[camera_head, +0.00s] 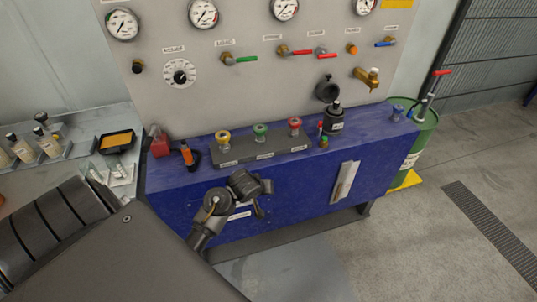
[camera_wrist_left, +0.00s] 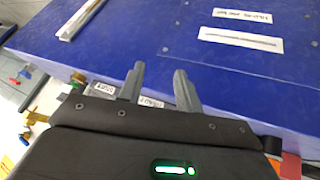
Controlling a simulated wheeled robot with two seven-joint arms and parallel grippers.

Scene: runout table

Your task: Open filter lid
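A black pot (camera_head: 333,120) with a narrower black top and a pale label stands on the right part of the blue top. Its label is too small to read, and I cannot tell for sure that it is the filter. My left gripper (camera_wrist_left: 158,82) is open and empty, its two grey fingers apart. In the head view it hangs at the front of the blue cabinet (camera_head: 300,200), left of and apart from the pot. The pot cannot be made out in the left wrist view. My right gripper is not in view.
A grey strip (camera_head: 250,149) with yellow, green and red knobs lies on the blue top. A pale upright bar (camera_head: 345,181) is on the cabinet front. Gauges and valves line the panel behind.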

